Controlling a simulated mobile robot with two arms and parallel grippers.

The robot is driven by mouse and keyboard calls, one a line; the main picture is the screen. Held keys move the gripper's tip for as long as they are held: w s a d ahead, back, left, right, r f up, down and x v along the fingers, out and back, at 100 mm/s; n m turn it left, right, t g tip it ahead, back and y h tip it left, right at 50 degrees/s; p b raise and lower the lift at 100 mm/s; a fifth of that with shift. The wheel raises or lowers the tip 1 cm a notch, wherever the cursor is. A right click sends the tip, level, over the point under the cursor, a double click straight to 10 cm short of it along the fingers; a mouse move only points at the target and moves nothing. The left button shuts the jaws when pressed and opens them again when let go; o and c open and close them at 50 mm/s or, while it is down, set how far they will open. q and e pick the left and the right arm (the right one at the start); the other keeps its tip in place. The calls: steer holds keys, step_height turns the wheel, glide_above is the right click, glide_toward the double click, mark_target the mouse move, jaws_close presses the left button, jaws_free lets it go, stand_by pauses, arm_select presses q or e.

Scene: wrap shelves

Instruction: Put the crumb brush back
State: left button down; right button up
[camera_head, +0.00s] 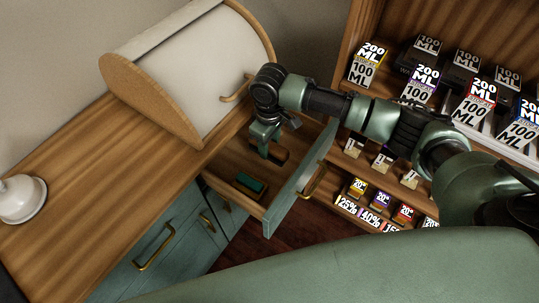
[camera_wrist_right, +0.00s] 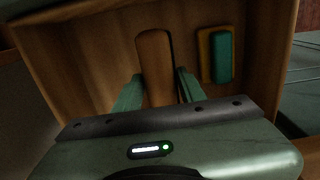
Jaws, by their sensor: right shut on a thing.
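A drawer (camera_head: 232,186) in the teal cabinet stands pulled open. My right gripper (camera_head: 268,143) reaches down into its back part. In the right wrist view, the gripper (camera_wrist_right: 159,92) has its two fingers on either side of a long brown block, which looks like the crumb brush (camera_wrist_right: 154,60), and is shut on it. The brush lies at or just above the drawer floor; I cannot tell which. In the head view it is partly hidden by the gripper. My left gripper is not in view.
A roll-top bread box (camera_head: 190,70) stands on the wooden counter (camera_head: 75,185). Shelves of labelled boxes (camera_head: 368,65) stand to the right. A white domed object (camera_head: 20,198) sits at the left.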

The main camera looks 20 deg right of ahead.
steer(key=shift+f, duration=2.95)
steer(key=o, duration=1.2)
steer(key=shift+f, duration=0.15)
step_height(320, 180, up, 12)
steer(key=shift+r, duration=0.2)
